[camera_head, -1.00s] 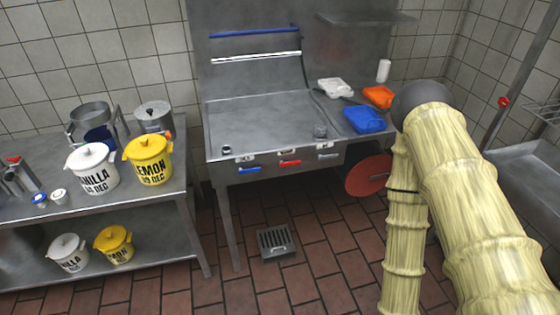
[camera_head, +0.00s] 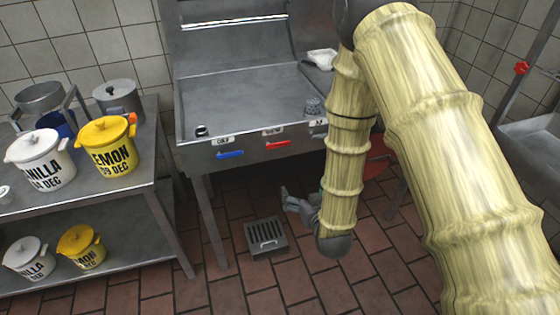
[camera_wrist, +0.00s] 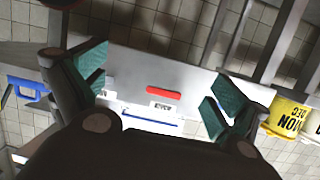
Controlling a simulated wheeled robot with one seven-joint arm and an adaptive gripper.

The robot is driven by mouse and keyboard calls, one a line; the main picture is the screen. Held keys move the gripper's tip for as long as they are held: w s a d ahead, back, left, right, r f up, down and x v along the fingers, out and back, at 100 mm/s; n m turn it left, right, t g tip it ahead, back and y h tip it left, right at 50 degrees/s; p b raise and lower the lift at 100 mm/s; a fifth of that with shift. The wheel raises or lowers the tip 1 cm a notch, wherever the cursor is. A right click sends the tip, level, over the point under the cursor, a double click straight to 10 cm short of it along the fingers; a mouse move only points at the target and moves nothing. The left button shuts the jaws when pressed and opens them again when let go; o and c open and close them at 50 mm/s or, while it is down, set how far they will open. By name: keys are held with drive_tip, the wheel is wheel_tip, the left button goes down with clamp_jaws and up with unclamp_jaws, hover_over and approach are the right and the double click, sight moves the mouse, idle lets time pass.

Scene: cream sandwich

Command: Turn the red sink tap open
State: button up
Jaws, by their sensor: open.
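A red lever (camera_head: 277,145) sits on the front edge of the steel worktop, under a white label and right of a blue lever (camera_head: 230,154). It also shows in the wrist view (camera_wrist: 163,91), between my fingers in the picture but apart from them. A separate red knob (camera_head: 521,68) is on a vertical pipe near the right-hand basin. My gripper (camera_wrist: 156,88) is open and empty, with green pads on its fingers. In the head view it is low in front of the worktop, below the red lever. My forearm hides the worktop's right end.
A table on the left bears a white pot (camera_head: 40,162) and a yellow pot (camera_head: 106,148), with more pots below. A floor drain (camera_head: 266,238) lies beneath the worktop (camera_head: 240,95). A steel basin (camera_head: 535,145) stands at the right. A red disc (camera_head: 380,155) shows partly behind my arm.

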sight(279, 145)
drive_tip(key=w+a+r+t+y+b, duration=0.1)
drive_tip(key=w+a+r+t+y, duration=0.1)
drive_tip(key=w+a+r+t, duration=0.3)
drive_tip(key=w, duration=0.2)
drive_tip(key=w+a+g, duration=0.1)
drive_tip(key=w, duration=0.2)
drive_tip(key=w+a+r+g, duration=0.1)
drive_tip(key=w, duration=0.2)
drive_tip(key=shift+w+a+n, duration=0.2)
drive_tip(key=shift+w+n, duration=0.05)
drive_tip(key=shift+n, duration=0.15)
drive_tip(key=c, duration=1.5)
